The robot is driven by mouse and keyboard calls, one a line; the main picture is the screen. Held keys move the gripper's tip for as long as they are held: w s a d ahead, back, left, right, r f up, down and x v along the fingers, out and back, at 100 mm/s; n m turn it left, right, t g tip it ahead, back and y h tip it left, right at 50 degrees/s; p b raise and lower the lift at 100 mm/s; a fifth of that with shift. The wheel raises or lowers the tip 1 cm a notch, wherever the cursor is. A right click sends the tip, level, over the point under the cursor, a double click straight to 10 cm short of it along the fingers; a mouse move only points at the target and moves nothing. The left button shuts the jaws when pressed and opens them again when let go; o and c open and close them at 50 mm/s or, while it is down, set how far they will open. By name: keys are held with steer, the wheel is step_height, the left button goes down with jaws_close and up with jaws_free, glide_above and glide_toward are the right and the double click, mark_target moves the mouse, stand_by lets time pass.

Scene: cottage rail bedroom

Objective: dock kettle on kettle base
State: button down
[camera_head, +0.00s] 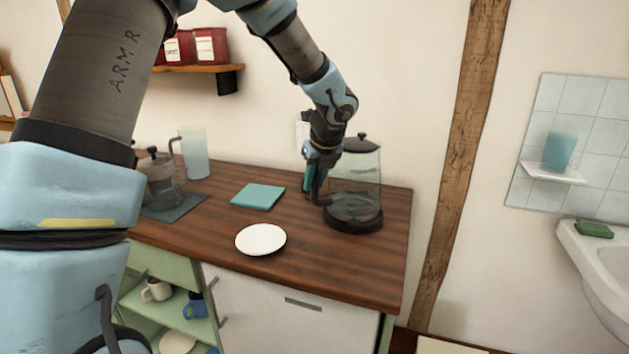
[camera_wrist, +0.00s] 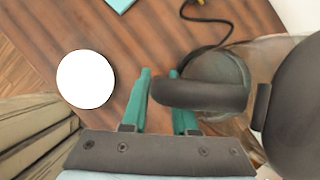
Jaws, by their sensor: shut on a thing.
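The kettle (camera_head: 357,175) has a clear glass body and a dark lid, and stands upright at the right end of the wooden counter. My gripper (camera_head: 312,178) is at its left side, its teal fingers (camera_wrist: 163,85) shut on the dark kettle handle (camera_wrist: 205,94). In the wrist view the kettle's lid (camera_wrist: 295,105) fills the right edge. A dark round kettle base (camera_wrist: 218,72) with a black cord lies below, partly hidden by the handle and glass. In the head view a dark ring (camera_head: 352,222) is under the kettle; I cannot tell whether the kettle is seated or just above it.
A white plate (camera_head: 261,239) and a folded teal cloth (camera_head: 257,196) lie left of the kettle on the counter (camera_head: 330,262). A lidded glass pot (camera_head: 160,180) and a pale blue jug (camera_head: 195,152) stand farther left. A timber post (camera_head: 455,170) rises at the right.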

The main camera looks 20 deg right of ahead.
steer(key=shift+d+f+b, duration=0.1)
steer(key=shift+f+b, duration=0.25)
steer(key=shift+f, duration=0.1)
steer(key=c, duration=1)
jaws_free()
steer(key=shift+o, duration=0.2)
steer(key=p+v, duration=0.8)
steer(key=v, duration=0.3)
steer(key=shift+p, duration=0.3)
